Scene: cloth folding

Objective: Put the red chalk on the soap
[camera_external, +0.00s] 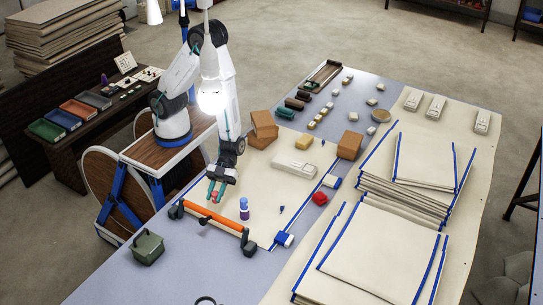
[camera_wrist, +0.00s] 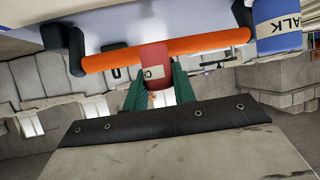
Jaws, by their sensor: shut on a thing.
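My gripper (camera_external: 215,190) has green fingers and is shut on a red chalk (camera_external: 214,197), above the table beside the orange bar. In the wrist view the red chalk (camera_wrist: 155,66) shows a pale label with a "C" and sits between the green fingertips (camera_wrist: 156,86). The soap cannot be told for sure.
An orange bar with black ends (camera_external: 215,215) is close to my gripper. A blue chalk (camera_external: 244,209) stands just right of it. A red object (camera_external: 320,199), brown blocks (camera_external: 349,144) and a white device (camera_external: 295,166) lie to the right. Stacked cloths (camera_external: 380,250) fill the right side.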

